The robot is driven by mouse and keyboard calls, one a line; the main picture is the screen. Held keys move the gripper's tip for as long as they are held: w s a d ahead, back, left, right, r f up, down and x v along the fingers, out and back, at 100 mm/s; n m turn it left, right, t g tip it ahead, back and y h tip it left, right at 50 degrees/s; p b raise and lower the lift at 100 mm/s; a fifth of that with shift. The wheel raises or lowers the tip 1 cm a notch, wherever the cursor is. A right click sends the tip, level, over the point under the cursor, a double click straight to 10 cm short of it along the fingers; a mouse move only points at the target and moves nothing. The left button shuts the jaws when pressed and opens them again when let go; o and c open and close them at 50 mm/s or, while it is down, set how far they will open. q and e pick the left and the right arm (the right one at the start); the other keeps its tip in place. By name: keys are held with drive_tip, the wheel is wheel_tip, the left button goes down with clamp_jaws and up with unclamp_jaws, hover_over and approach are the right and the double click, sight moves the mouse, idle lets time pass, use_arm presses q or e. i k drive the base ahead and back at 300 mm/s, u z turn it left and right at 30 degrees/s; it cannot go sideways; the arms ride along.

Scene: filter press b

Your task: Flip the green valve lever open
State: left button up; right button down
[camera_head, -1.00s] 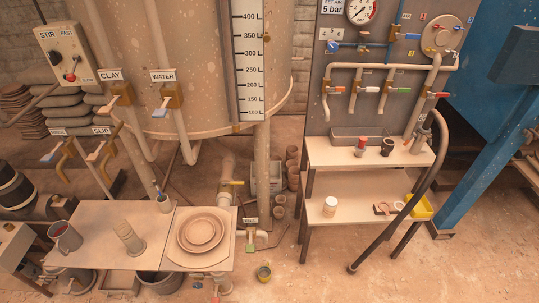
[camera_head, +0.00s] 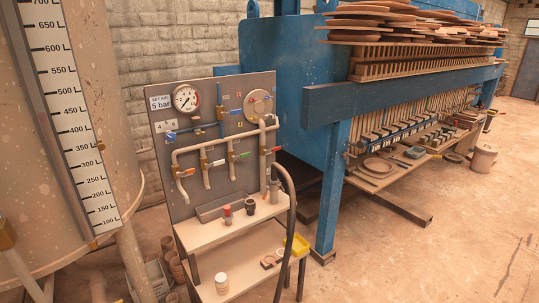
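A small green lever (camera_head: 243,155) sits on a valve on the grey panel (camera_head: 160,100), at the lower end of one of several pipe drops. It lies roughly sideways, pointing right from its valve. A white-and-red lever (camera_head: 218,162) is to its left and a red lever (camera_head: 275,149) to its right. Neither of my grippers is in view.
A pressure gauge (camera_head: 186,98) is on the panel's upper left. A bench shelf (camera_head: 215,236) with small jars stands below the panel, and a dark hose (camera_head: 291,215) curves down at its right. A blue filter press (camera_head: 300,60) is behind.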

sight(247, 154)
drive_tip(key=z, duration=0.45)
drive_tip(key=k, duration=0.55)
drive_tip(key=z, duration=0.4)
drive_tip(key=i, duration=2.05)
drive_tip(key=u, duration=1.7)
drive_tip(key=i, duration=0.9)
drive_tip(key=u, duration=0.8)
